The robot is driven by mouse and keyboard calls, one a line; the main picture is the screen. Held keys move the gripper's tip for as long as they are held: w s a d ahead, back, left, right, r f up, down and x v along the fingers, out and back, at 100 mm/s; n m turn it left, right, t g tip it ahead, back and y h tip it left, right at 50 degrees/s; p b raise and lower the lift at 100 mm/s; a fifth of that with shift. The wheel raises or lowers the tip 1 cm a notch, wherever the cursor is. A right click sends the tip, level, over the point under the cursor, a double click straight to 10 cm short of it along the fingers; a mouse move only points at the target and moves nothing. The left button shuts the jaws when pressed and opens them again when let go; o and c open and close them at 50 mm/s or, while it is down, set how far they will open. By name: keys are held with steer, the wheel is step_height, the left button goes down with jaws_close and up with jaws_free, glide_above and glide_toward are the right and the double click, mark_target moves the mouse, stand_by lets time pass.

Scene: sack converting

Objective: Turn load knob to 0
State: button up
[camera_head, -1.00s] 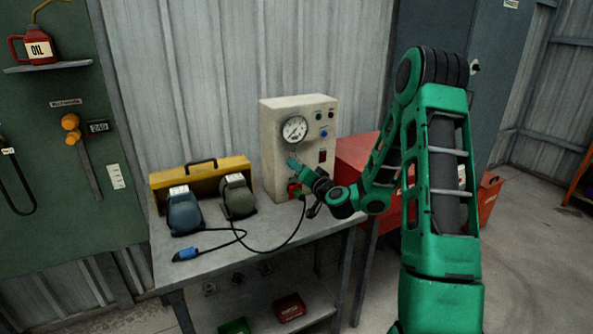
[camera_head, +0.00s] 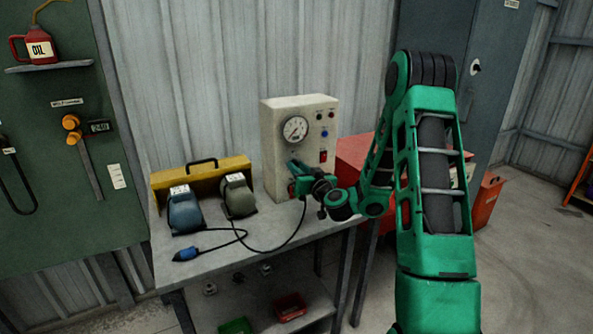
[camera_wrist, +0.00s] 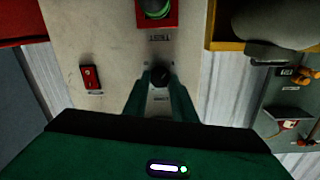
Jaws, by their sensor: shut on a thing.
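The load knob, a small dark round knob (camera_wrist: 160,76), sits on the face of a beige test box (camera_wrist: 112,45) in the wrist view. My gripper (camera_wrist: 159,78) is shut on it, one green finger on each side. The lettering around the knob is too small to read, and its pointer setting cannot be told. In the head view my gripper (camera_head: 292,164) is at the front of the box (camera_head: 278,113), below the round gauge (camera_head: 296,129), and hides the knob there.
A red rocker switch (camera_wrist: 91,79) and a red-framed green socket (camera_wrist: 157,10) are near the knob. Blue (camera_head: 185,213) and olive (camera_head: 238,197) units, a yellow case (camera_head: 161,186) and a cable with a blue plug (camera_head: 186,254) are on the bench. A red cabinet (camera_head: 352,152) stands right.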

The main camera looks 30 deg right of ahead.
steer(key=shift+a+f, duration=0.1)
steer(key=o, duration=1)
steer(key=shift+o, duration=0.2)
steer(key=shift+s, duration=0.1)
steer(key=s, duration=0.7)
steer(key=shift+a, duration=0.1)
